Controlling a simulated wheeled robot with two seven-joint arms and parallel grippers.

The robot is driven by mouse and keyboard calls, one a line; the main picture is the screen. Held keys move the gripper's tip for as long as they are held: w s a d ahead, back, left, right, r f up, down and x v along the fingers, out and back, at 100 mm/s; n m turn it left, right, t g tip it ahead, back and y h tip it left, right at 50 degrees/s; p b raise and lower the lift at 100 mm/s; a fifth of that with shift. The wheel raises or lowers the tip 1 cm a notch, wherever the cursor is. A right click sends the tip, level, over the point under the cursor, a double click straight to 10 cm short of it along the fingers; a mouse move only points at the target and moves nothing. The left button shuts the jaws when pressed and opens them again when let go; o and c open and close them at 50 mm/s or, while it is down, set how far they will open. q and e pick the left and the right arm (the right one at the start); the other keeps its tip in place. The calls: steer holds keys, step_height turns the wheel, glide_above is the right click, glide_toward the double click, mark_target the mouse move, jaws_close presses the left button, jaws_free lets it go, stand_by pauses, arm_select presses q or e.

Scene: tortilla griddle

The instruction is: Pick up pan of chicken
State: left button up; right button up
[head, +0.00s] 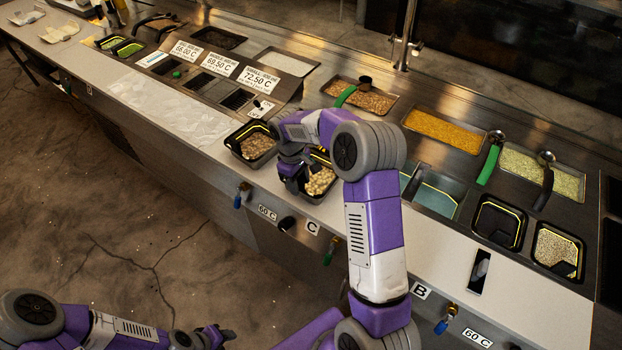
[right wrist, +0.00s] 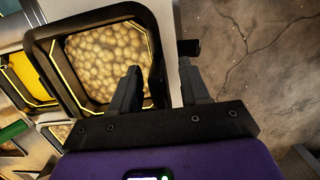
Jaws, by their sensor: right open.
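A black pan of pale, rounded chunks, which I take as the chicken (head: 320,182), sits at the counter's front edge, partly hidden by my right arm. It also shows in the right wrist view, with its yellow-lined rim and pale contents (right wrist: 108,60). My right gripper (head: 292,168) is at the pan's near left side. In the right wrist view its open fingers (right wrist: 160,72) are on either side of the pan's wall, one over the inside and one outside. No grip on the wall shows. My left gripper (head: 215,336) is low at the bottom left, away from the counter.
A second black pan with brownish pieces (head: 258,146) stands just left. Behind are sunken trays of brown filling (head: 372,101) and yellow filling (head: 445,130).

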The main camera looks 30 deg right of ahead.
steer(key=shift+w, duration=0.1)
jaws_close()
stand_by(0.3)
